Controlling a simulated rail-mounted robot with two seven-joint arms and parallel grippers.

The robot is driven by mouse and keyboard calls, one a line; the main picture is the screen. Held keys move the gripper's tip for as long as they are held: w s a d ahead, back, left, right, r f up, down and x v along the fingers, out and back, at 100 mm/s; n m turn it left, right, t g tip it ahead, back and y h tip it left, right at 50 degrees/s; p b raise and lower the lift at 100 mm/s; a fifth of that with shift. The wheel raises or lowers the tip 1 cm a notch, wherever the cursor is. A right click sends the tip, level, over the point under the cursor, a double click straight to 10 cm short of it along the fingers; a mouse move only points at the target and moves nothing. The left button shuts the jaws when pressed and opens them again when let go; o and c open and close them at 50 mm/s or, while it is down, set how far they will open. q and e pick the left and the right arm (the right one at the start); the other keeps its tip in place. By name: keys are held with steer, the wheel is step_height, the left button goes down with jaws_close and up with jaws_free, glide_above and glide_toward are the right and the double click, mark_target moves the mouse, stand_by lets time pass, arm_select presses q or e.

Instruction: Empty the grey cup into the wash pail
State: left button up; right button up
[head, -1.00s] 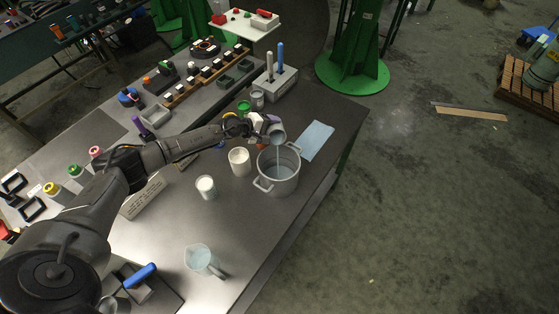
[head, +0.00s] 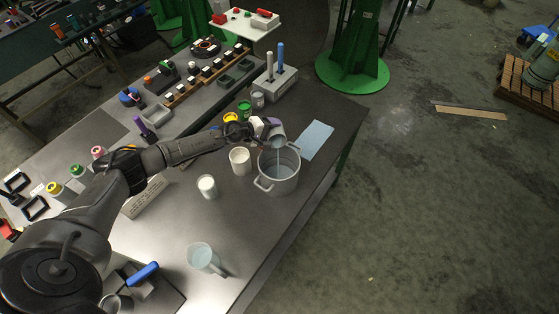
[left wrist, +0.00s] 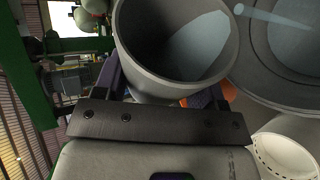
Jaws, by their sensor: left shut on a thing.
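The grey cup (head: 279,137) is tipped over the wash pail (head: 278,185), a grey two-handled pot on the bench. My left gripper (head: 267,124) is shut on the cup and holds it at the pail's far rim. A thin pale stream falls from the cup into the pail, where pale liquid shows. In the left wrist view, the cup (left wrist: 150,55) sits between the fingers of my left gripper (left wrist: 162,88), with pale liquid inside. The pail (left wrist: 250,70) is at the right, with the stream over it. My right gripper is not in view.
A white cup (head: 240,162) stands close left of the pail, and a smaller white cup (head: 207,187) stands nearer. A clear beaker (head: 201,258) is near the front. A blue cloth (head: 316,140) lies right of the pail by the bench edge. A tool holder (head: 273,86) stands behind.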

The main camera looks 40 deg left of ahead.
arm_select(q)
steer(key=shift+s+d+f+m+t+p, duration=0.1)
steer(key=shift+s+d+m+t+p, duration=0.2)
steer(key=shift+s+d+p, duration=0.1)
stand_by(0.4)
steer(key=shift+d+r+m+t+y+p, duration=0.2)
steer(key=shift+r+m+t+y+p, duration=0.1)
steer(key=shift+r+m+t+y, duration=0.15)
stand_by(0.9)
steer(key=shift+s+f+m, duration=0.15)
steer(key=shift+m, duration=0.1)
